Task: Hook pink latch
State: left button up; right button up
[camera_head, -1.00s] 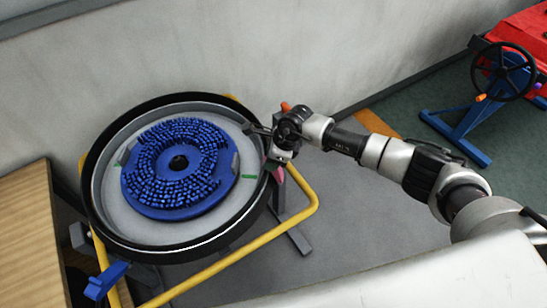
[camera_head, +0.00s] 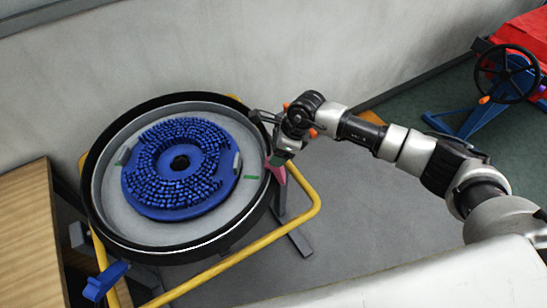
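The pink latch (camera_head: 277,174) is on the right side of the round scrubber tank (camera_head: 92,205), just outside its black rim. My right gripper (camera_head: 268,135) is above the latch, at the tank's right rim. Its fingers look spread, one over the rim and one lower, close to the top of the latch. I cannot tell whether the lower finger touches the latch. The latch's upper end is partly hidden by the gripper. My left gripper is not in view.
A blue bristled disc brush (camera_head: 180,165) lies in the tank. A yellow tube frame (camera_head: 235,262) surrounds the tank. A blue lever (camera_head: 105,281) is at its lower left. A wooden surface (camera_head: 28,235) stands left, a grey wall behind.

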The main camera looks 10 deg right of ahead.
jog(key=b+v, duration=0.1)
jog(key=v, duration=0.5)
jog(key=shift+r, duration=0.1)
